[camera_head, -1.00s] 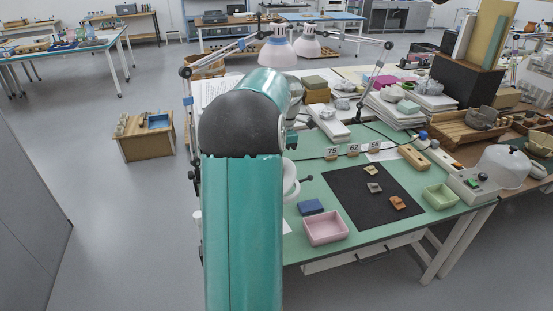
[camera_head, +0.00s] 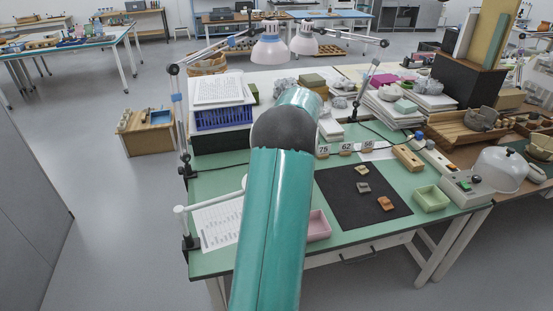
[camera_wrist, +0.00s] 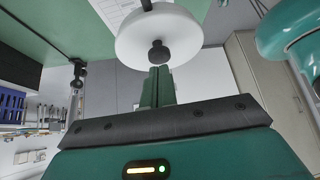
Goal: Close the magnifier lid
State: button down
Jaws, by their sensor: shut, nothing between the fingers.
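In the wrist view a white round magnifier head or lid (camera_wrist: 185,35) with a dark knob (camera_wrist: 158,53) is just beyond my gripper (camera_wrist: 158,70). My gripper's green fingers are together and empty, with their tips close to the knob; I cannot tell whether they touch it. In the head view a white magnifier arm (camera_head: 212,202) runs from a clamp at the table's left edge to behind my arm. The rest of the magnifier and my gripper are hidden there, so how far the lid is open cannot be told.
The green table (camera_head: 345,237) holds a black mat (camera_head: 340,205) with several sherds, a pink tray (camera_head: 319,226) and a green tray (camera_head: 431,198). A printed sheet (camera_head: 215,226) lies at the left. Lamps (camera_head: 270,45) hang over the back. A blue basket (camera_head: 222,118) holds papers.

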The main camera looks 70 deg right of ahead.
jog(key=shift+s+f, duration=0.15)
jog(key=shift+s, duration=0.2)
jog(key=shift+w+d+f, duration=0.15)
jog(key=shift+w+f, duration=0.05)
jog(key=shift+f, duration=0.15)
jog(key=shift+s+f, duration=0.1)
jog(key=shift+s, duration=0.1)
jog(key=shift+f, duration=0.15)
jog(key=shift+w, duration=0.15)
